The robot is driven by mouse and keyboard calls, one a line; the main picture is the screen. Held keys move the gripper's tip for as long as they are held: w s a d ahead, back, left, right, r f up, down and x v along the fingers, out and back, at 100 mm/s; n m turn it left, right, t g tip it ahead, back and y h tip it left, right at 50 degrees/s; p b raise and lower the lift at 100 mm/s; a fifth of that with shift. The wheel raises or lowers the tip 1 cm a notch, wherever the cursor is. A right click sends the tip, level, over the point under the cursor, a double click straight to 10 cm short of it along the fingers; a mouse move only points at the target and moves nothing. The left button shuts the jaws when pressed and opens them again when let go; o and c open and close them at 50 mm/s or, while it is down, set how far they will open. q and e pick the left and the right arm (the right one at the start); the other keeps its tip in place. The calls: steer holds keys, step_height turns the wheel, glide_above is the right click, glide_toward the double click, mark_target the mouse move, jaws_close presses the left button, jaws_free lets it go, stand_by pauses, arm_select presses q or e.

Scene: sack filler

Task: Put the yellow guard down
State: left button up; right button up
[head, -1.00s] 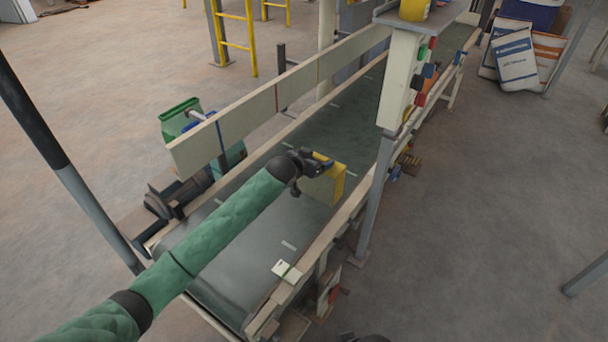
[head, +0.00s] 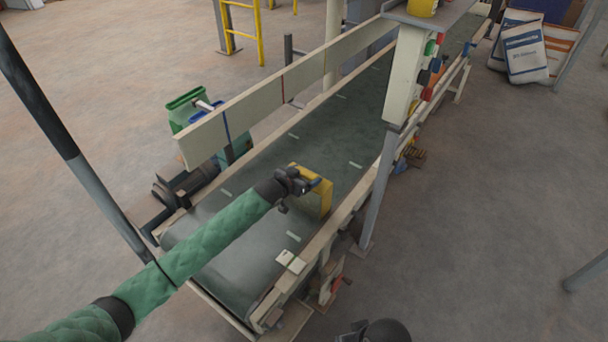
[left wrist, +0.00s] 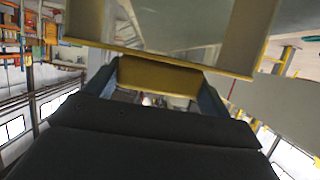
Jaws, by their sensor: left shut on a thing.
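The yellow guard (head: 322,196) is a yellow-edged frame with a see-through panel. It stands roughly upright at the dark conveyor belt (head: 250,240), and I cannot tell whether its lower edge touches the belt. My left gripper (head: 303,186) is shut on its near upper side. In the left wrist view the guard (left wrist: 160,76) fills the space between the two fingers, and its frame stretches across the top. My right gripper is not clearly in view; only a dark rounded part shows at the bottom edge of the head view.
A cream side board (head: 265,100) runs along the belt's far side. A control post (head: 405,75) with coloured buttons stands on the near side. A small white card-like thing (head: 291,261) lies on the near rail. Sacks (head: 524,52) are stacked at the back right. The belt beyond the guard is clear.

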arm_select(q)
steer(key=shift+f, duration=0.1)
steer(key=o, duration=1.1)
steer(key=shift+c, duration=0.2)
steer(key=shift+o, duration=0.6)
